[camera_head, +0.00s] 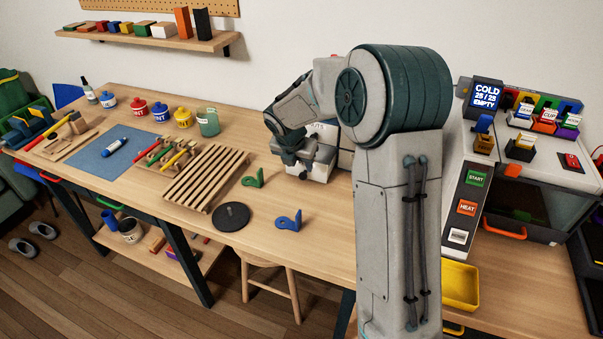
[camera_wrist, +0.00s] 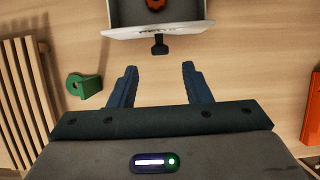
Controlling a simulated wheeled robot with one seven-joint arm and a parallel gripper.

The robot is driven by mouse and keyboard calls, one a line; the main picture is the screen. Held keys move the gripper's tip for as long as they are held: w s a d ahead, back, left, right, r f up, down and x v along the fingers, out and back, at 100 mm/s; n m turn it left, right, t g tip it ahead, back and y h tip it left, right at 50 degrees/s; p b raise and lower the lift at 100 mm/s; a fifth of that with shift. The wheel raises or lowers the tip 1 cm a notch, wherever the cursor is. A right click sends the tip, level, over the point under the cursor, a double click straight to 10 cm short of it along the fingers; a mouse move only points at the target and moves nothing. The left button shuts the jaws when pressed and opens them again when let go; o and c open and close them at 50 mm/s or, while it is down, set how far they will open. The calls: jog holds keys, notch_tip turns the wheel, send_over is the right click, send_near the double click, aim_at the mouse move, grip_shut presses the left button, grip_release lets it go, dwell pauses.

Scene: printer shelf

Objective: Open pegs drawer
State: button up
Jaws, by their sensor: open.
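A small drawer with a white front panel (camera_wrist: 125,33) is at the top of the wrist view. It stands partly pulled out, with its tray open from above and an orange item (camera_wrist: 182,3) inside. A dark knob (camera_wrist: 159,44) sticks out of the front, below a label too blurred to read. My gripper (camera_wrist: 159,67) is open and empty, its two blue fingers apart just in front of the knob and not touching it. In the head view my gripper (camera_head: 293,157) is beside the white drawer (camera_head: 318,173), and my arm hides much of the unit.
A green bracket (camera_wrist: 84,86) and a slatted wooden rack (camera_wrist: 22,95) lie to the left in the wrist view. A blue bracket (camera_head: 289,221) and a black disc (camera_head: 231,216) lie on the table nearer the front. An orange upright piece (camera_wrist: 311,110) is at the right.

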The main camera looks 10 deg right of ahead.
aim_at(302, 174)
jog(key=x, duration=0.6)
jog(key=shift+w+d+f, duration=0.1)
jog(key=shift+f, duration=0.1)
